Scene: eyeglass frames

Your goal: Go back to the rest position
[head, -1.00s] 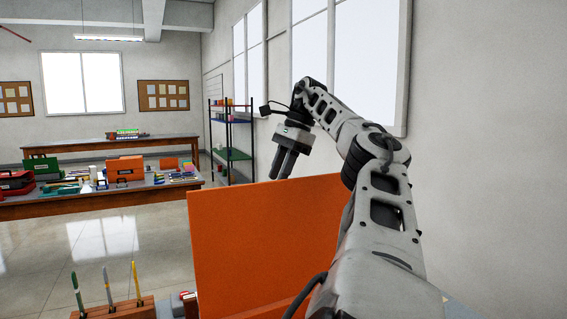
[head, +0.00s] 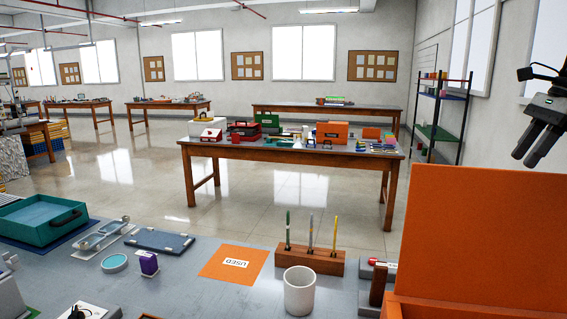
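My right gripper (head: 527,159) is at the right edge of the head view, raised above the orange panel. Its two dark fingers point down and to the left, stand a little apart and hold nothing that I can see. Most of my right arm is outside the picture. My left gripper and arm are not in view. A grey eyeglass-shaped piece (head: 97,240) lies on the bench at the left, far from the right gripper.
A large orange panel (head: 480,230) stands at the right. The air above the left side is clear.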

